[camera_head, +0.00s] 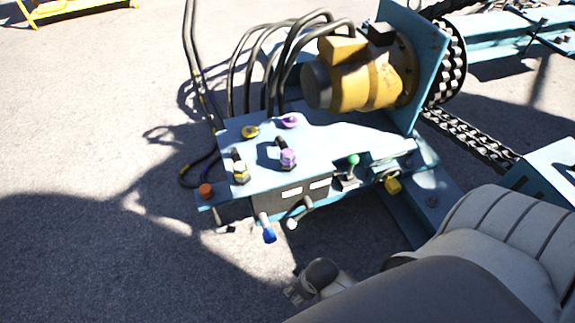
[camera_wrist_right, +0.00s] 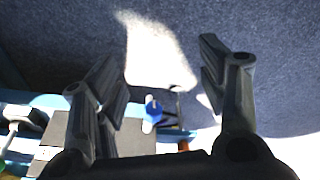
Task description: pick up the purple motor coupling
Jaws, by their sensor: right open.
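The purple motor coupling (camera_head: 288,157), a purple hex fitting with a short black hose end, stands on the pale blue panel (camera_head: 325,146) in the head view. A flat round purple fitting (camera_head: 289,121) sits behind it. My right gripper (camera_head: 294,291) is low in the head view, in front of the panel and apart from the coupling. In the wrist view its two fingers (camera_wrist_right: 158,72) are spread with nothing between them, and no purple coupling shows there. My left gripper is out of view.
A yellow hex coupling (camera_head: 241,172) stands left of the purple one. A blue-tipped lever (camera_head: 269,235), also in the wrist view (camera_wrist_right: 152,110), and a green-knobbed lever (camera_head: 353,160) line the front. Black hoses and a yellow motor (camera_head: 368,82) stand behind. Bare ground lies left.

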